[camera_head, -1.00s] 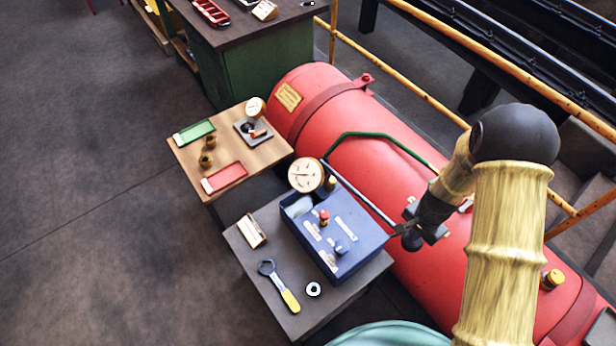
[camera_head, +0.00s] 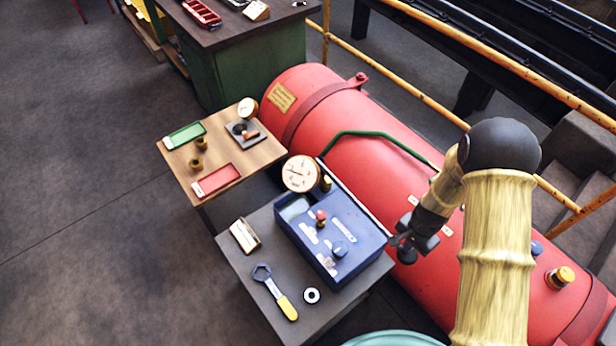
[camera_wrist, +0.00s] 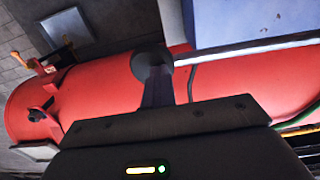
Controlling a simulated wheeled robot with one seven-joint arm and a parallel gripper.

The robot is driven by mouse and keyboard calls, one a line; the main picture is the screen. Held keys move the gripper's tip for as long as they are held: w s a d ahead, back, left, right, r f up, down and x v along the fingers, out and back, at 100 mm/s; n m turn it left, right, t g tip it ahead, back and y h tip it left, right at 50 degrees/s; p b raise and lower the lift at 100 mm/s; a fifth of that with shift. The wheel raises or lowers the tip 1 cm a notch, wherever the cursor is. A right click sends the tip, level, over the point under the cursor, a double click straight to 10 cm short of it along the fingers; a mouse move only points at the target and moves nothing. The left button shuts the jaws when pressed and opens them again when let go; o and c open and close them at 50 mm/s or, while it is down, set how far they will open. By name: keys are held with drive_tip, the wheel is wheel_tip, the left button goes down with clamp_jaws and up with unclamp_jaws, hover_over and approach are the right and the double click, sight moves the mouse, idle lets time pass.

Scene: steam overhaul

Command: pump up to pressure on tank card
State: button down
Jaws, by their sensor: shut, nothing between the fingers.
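A long pale rod (camera_head: 355,200) runs along the box's tank side; in the wrist view the rod (camera_wrist: 235,50) ends at a dark round knob (camera_wrist: 149,61). My gripper (camera_head: 405,248) is shut and empty near that end; the wrist view shows it (camera_wrist: 157,88) overlapping the knob, contact unclear. The tank card (camera_head: 282,97) is on the red tank (camera_head: 375,125); its text is unreadable.
A wrench (camera_head: 275,292), a white ring (camera_head: 312,296) and a small card (camera_head: 245,236) lie beside the box. A wooden table (camera_head: 235,170) holds trays, brass fittings and another gauge. A yellow railing (camera_head: 430,70) runs behind the tank. The floor at left is clear.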

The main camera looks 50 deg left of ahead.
drive_tip(key=f, duration=0.1)
drive_tip(key=f+b, duration=0.1)
drive_tip(key=shift+a+f+b, duration=0.2)
drive_tip(key=shift+f+b, duration=0.1)
drive_tip(key=shift+f, duration=0.1)
wheel_tip(320, 180, up, 16)
drive_tip(key=p, duration=1.1)
drive_tip(key=shift+p, duration=0.35)
drive_tip(key=shift+f+b, duration=0.7)
drive_tip(key=shift+f, duration=0.3)
wheel_tip(320, 180, down, 14)
drive_tip(key=b, duration=1)
drive_tip(key=shift+a+f, duration=0.1)
drive_tip(key=shift+f, duration=0.05)
wheel_tip(320, 180, up, 16)
drive_tip(key=p, duration=1.1)
drive_tip(key=shift+r, duration=0.2)
